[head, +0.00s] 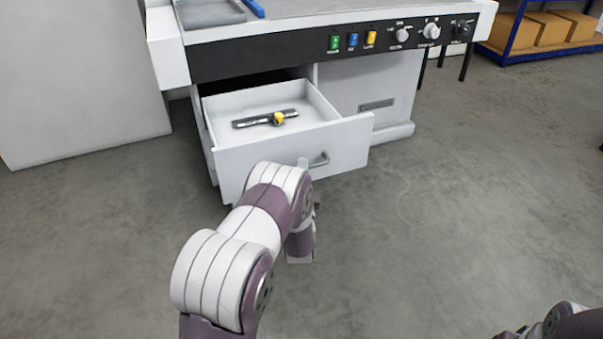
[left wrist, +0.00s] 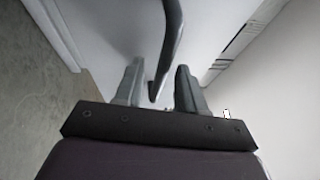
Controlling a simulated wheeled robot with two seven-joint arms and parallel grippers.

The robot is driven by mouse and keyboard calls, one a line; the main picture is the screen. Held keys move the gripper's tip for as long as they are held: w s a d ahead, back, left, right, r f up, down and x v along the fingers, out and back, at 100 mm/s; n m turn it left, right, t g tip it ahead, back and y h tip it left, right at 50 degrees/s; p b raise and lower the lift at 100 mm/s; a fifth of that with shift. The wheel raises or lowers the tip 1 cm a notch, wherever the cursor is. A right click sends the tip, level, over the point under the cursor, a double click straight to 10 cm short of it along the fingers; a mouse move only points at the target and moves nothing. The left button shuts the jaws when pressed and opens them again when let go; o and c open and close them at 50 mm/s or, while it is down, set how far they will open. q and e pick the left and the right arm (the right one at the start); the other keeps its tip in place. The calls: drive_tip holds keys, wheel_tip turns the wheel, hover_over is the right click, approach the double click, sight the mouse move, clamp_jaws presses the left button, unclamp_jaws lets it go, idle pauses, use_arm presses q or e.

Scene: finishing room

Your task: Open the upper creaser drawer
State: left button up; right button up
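The creaser (head: 330,50) stands ahead with its upper drawer (head: 300,150) pulled well out, so the inside shows. A dark tool with a yellow part (head: 278,118) lies in the drawer. The drawer's grey handle (head: 320,160) is on its front. In the head view my left arm reaches to the drawer front and mostly hides its gripper. In the left wrist view my left gripper (left wrist: 158,68) has its fingers apart on either side of the handle (left wrist: 170,45), with gaps showing between fingers and bar. My right gripper is not in view; only part of that arm shows bottom right.
The control panel with coloured buttons (head: 353,41) and knobs is above the drawer. A pale cabinet (head: 75,80) stands at left. A blue shelf with cardboard boxes (head: 550,28) is at the back right. The grey floor (head: 450,200) to the right is clear.

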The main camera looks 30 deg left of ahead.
use_arm(q)
drive_tip(key=p+v, duration=0.3)
drive_tip(key=v, duration=0.9)
drive_tip(key=shift+s, duration=0.3)
drive_tip(key=shift+d+f, duration=0.15)
